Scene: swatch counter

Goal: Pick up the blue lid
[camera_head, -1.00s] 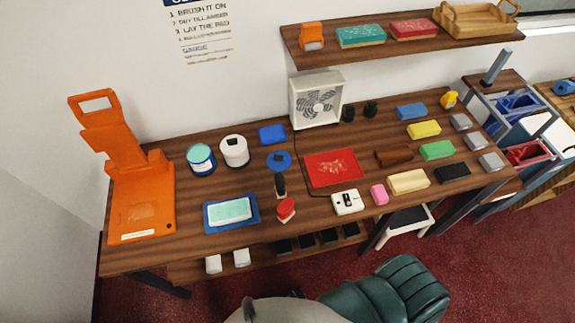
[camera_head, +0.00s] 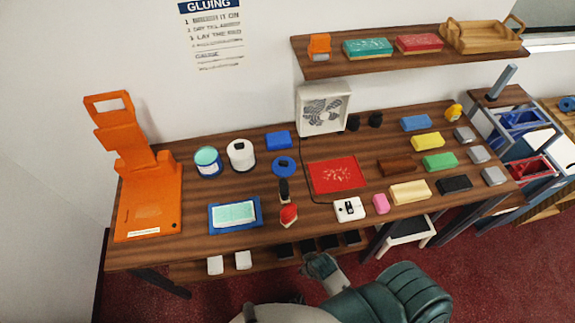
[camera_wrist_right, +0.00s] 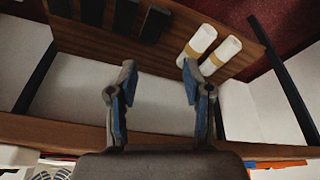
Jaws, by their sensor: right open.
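The blue lid (camera_head: 284,166) looks like a flat round disc with a small dark mark in its middle. It lies on the wooden counter in the head view, below a blue block and left of the red sheet. My right gripper (camera_head: 318,265) is at the counter's front edge, well below and nearer than the lid. In the right wrist view my right gripper (camera_wrist_right: 158,75) is open, its two blue-padded fingers apart with nothing between them. The lid is not seen in that view. My left gripper is not in view.
A lower shelf (camera_wrist_right: 75,40) holds black blocks and white cylinders.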

